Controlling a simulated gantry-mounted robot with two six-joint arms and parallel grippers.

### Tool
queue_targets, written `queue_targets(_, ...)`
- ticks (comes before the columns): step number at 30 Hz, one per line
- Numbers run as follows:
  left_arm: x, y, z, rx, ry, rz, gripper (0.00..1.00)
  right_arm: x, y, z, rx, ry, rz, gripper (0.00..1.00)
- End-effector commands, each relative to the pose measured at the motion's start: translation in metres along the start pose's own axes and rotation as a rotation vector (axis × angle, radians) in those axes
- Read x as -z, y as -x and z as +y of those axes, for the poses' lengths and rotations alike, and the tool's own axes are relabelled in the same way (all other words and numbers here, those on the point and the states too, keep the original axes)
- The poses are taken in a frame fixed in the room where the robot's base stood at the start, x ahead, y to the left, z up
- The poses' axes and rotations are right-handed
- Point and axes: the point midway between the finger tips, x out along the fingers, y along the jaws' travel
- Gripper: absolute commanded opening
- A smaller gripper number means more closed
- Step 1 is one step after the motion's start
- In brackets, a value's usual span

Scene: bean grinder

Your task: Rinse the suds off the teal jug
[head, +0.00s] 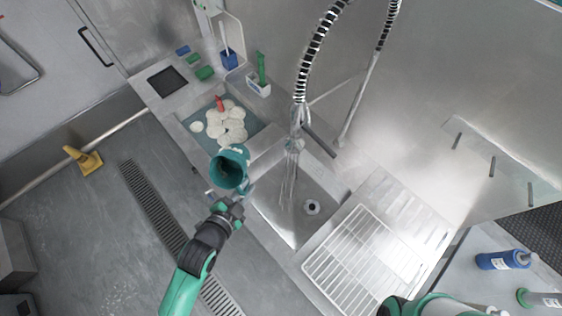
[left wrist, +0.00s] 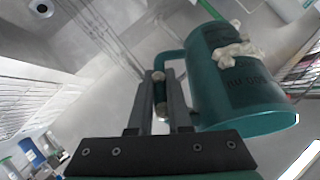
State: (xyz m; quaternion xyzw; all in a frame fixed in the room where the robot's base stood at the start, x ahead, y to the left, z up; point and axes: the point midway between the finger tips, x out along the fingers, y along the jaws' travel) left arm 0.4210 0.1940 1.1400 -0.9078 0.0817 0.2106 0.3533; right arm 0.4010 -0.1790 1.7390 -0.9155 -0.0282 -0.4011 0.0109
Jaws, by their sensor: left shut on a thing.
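The teal jug (head: 229,170) is tilted above the near edge of the sinks, its open mouth partly facing the head camera. My left gripper (head: 231,208) is shut on the jug's handle. In the left wrist view the jug (left wrist: 235,85) hangs to the right of the fingers (left wrist: 160,100), with whitish suds (left wrist: 238,52) stuck on its side. Water (head: 289,178) runs from the spray tap (head: 296,138) into the right basin (head: 278,202). The jug is left of this stream and apart from it. The fingers of my right gripper do not show.
The left basin (head: 248,128) holds water with foam (head: 226,122) and a red item (head: 220,103). A wire drying rack (head: 360,258) lies right of the basins. Sponges (head: 204,73) and a white caddy (head: 258,84) stand at the back left. A hose hangs over the sink.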

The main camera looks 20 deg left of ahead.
Motion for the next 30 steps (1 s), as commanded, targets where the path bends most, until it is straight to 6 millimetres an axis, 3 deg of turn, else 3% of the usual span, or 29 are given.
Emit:
queue_targets(12,0.004,0.001,0.005,0.001,0.0,0.001,0.0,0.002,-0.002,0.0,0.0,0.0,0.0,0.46)
queue_targets(30,-0.003,-0.001,-0.005,0.001,0.0,0.002,0.0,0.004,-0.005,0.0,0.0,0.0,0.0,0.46)
